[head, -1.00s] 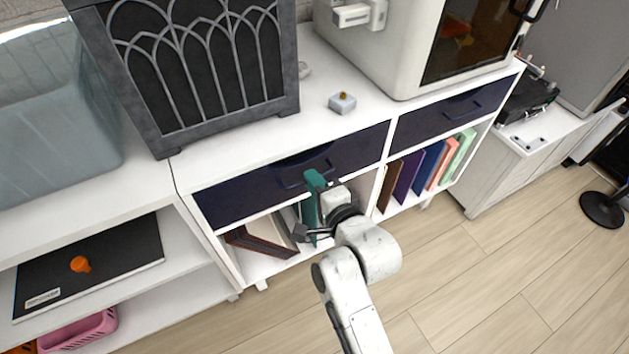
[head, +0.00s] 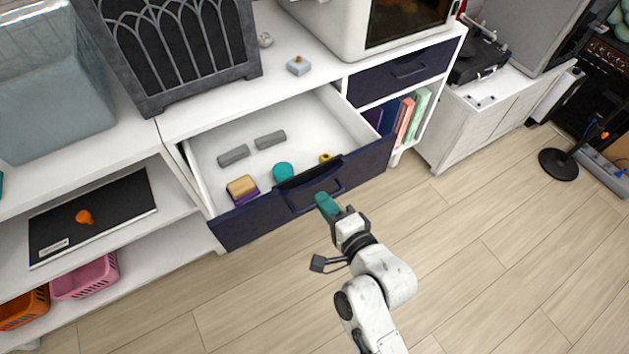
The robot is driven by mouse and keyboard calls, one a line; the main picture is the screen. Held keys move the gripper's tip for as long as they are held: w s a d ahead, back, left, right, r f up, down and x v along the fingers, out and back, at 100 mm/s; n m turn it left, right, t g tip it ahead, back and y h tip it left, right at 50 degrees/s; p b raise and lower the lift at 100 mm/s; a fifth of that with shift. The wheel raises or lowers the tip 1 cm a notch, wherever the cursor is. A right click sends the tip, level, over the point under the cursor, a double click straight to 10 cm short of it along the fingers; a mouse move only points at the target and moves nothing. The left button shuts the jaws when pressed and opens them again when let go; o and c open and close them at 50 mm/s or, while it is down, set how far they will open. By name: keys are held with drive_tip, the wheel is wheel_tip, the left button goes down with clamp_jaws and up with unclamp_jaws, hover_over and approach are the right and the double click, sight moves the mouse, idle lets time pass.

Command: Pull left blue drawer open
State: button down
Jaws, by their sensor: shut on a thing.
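The left blue drawer (head: 255,226) is pulled well out of the white cabinet, and its white inside shows. A dark handle (head: 318,194) sits at the middle of its front. My gripper (head: 325,203) with teal fingers is at this handle and shut on it; the exact grip is partly hidden by the fingers. Inside the drawer lie two grey blocks (head: 270,140), a teal round thing (head: 283,172), a small yellow thing (head: 325,158) and a tan and purple block (head: 242,188).
The right blue drawer (head: 405,74) is shut, with books (head: 405,120) below it. The wooden floor (head: 480,260) in front is clear.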

drive_tip(key=f+v, duration=0.2)
drive_tip(key=v, duration=0.8)
drive_tip(key=shift+s+d, duration=0.3)
drive_tip(key=shift+s, duration=0.25)
drive_tip(key=shift+f, duration=0.1)
drive_tip(key=c, duration=1.2)
unclamp_jaws()
drive_tip(key=shift+d, duration=0.1)
drive_tip(key=v, duration=1)
drive_tip(key=shift+s+r+b, duration=0.2)
drive_tip(key=shift+s+b, duration=0.1)
drive_tip(key=shift+b, duration=0.05)
drive_tip(key=shift+d, duration=0.1)
